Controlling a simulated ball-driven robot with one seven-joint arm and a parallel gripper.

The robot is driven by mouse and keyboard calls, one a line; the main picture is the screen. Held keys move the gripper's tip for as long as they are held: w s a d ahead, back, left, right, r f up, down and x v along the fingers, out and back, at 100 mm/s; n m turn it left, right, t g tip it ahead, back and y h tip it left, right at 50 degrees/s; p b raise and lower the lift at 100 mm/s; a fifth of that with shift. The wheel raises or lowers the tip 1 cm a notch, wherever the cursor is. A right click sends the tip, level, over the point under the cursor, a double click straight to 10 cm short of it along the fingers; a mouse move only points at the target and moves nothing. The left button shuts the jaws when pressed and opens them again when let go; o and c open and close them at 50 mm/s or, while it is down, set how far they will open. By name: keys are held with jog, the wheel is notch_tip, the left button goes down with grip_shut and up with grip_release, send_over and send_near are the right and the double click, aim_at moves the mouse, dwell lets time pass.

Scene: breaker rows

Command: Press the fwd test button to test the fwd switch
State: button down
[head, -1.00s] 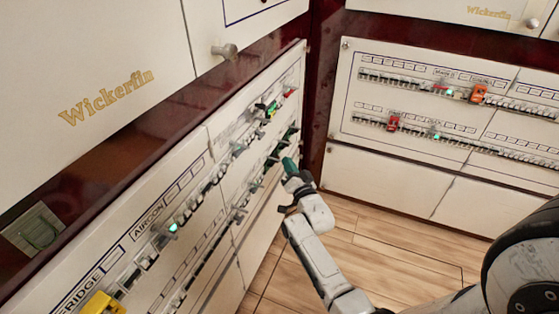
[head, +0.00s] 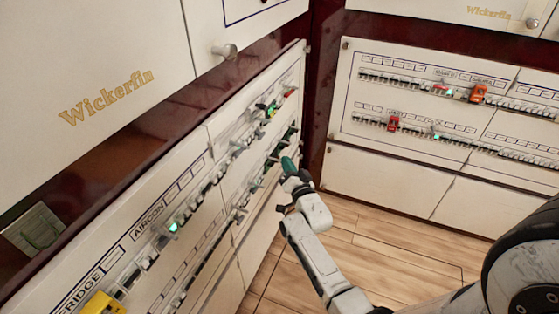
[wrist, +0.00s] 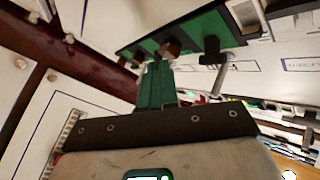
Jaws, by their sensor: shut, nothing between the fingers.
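My gripper (head: 289,166) is shut, with its green fingers together and nothing between them. In the head view it is at the lower breaker row of the left panel, near its far end. In the wrist view the fingers (wrist: 156,82) point up at a green breaker block (wrist: 192,38) with a dark switch lever (wrist: 211,50) and a small brown knob-like part (wrist: 170,47). The fingertips are very near this part; I cannot tell whether they touch it. No fwd label is readable, so I cannot tell which part is the fwd test button.
The left panel (head: 150,262) has breaker rows, an AIRCON label and a yellow block (head: 103,303) at the near end. A second panel (head: 390,165) stands on the right wall with red and orange blocks. Wooden floor (head: 375,240) is open between them.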

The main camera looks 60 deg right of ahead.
jog(key=shift+w, duration=0.2)
dwell(0.3)
jog(key=shift+s, duration=0.45)
jog(key=shift+b, duration=0.3)
jog(key=s, duration=0.6)
jog(key=shift+d, duration=0.25)
dwell(0.6)
